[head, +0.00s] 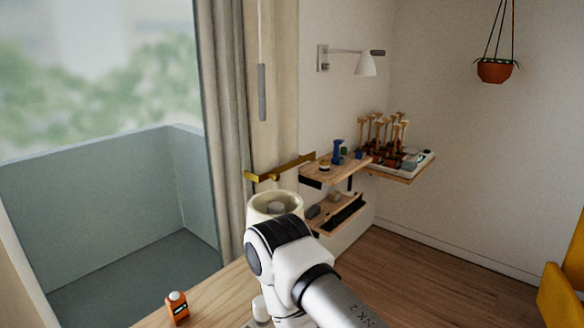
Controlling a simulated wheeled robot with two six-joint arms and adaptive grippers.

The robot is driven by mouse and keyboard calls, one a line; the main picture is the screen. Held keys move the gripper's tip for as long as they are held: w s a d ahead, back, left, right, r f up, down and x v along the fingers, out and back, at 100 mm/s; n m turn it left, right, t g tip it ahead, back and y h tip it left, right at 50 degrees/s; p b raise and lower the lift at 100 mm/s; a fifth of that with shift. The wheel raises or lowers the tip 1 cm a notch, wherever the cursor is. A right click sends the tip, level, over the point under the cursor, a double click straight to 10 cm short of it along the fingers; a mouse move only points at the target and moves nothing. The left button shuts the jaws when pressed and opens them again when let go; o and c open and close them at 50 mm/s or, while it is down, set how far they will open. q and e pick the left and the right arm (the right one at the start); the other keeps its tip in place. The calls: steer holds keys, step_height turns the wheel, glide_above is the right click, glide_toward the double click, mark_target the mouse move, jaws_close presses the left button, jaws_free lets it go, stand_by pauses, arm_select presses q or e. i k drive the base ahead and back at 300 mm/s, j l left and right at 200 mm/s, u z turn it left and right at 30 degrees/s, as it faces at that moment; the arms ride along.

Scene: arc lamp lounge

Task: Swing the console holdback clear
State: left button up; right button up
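The holdback, a brass arm (282,170), sticks out near the curtain's edge in the head view, roughly level, just above a cream round vessel (256,208). One end is by the curtain and the other by the wall shelf. Whether it touches the curtain is hard to tell. One of my arms, white and grey, comes in from the bottom right and hides part of the vessel's lower side. No gripper fingers show for either arm.
A wooden surface (215,298) at the bottom carries a small orange device (177,308). Wall shelves (340,210) with small items stand beyond my arm. A grey curtain (231,130) borders the window, with a hanging grey rod (262,92).

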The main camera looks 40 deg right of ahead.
mark_target(286, 165)
steer(key=i+l+u, duration=0.15)
steer(key=l+u, duration=0.15)
steer(key=l, duration=0.8)
steer(key=l+u, duration=0.3)
steer(key=l, duration=0.75)
steer(key=k+l+u, duration=0.1)
steer(key=l+u, duration=0.2)
steer(key=l, duration=0.8)
